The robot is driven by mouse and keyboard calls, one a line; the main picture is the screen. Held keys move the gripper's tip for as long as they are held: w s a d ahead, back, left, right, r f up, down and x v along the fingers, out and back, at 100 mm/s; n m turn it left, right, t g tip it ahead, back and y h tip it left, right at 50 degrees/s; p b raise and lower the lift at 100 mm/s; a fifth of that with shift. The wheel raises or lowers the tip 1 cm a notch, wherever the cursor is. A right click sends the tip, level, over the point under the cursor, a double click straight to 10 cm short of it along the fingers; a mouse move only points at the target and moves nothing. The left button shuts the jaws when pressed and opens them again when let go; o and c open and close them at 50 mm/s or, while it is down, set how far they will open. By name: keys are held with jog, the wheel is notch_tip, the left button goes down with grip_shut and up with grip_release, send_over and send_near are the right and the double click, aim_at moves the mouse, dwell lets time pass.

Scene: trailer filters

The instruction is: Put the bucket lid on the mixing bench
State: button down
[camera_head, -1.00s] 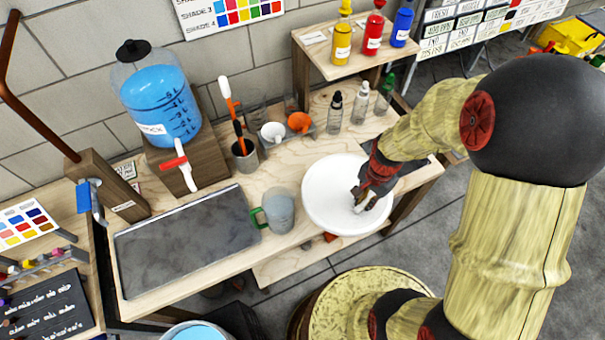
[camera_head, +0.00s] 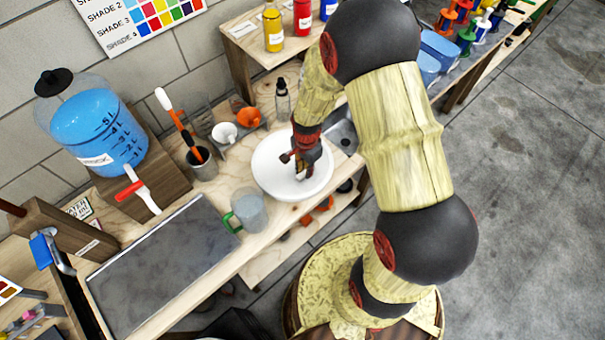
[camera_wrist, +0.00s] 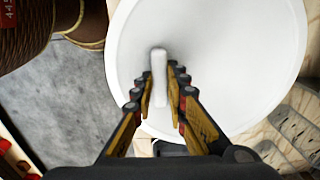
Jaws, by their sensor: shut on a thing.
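The bucket lid is a round white disc (camera_head: 268,181) with a raised bar handle (camera_wrist: 158,72). My gripper (camera_head: 301,172) is over the lid, its fingers closed around the handle. In the wrist view, the fingertips (camera_wrist: 163,88) lie either side of the handle, and the lid (camera_wrist: 235,60) fills the upper middle. The pale wooden mixing bench (camera_head: 225,185) lies under the lid in the head view, near its right end. I cannot tell whether the lid touches the bench top or hangs just above it. My arm hides part of the bench's right end.
A frosted mug with a green handle (camera_head: 250,211) stands close left of the lid. Behind are small white (camera_head: 225,132) and orange (camera_head: 248,117) cups and a dropper bottle (camera_head: 283,97). A dark slab (camera_head: 165,265) covers the bench's left part. Grey floor (camera_head: 530,220) is open on the right.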

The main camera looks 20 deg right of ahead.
aim_at(292, 161)
jog(key=shift+w+a+f, duration=0.15)
jog(key=shift+w+f, duration=0.4)
jog(key=shift+f, duration=0.25)
jog(key=shift+w+f+b, duration=0.15)
jog(key=shift+f+b, duration=0.15)
jog(key=shift+f, duration=1.3)
jog(key=c, duration=1.8)
grip_release()
jog(key=shift+o, duration=0.2)
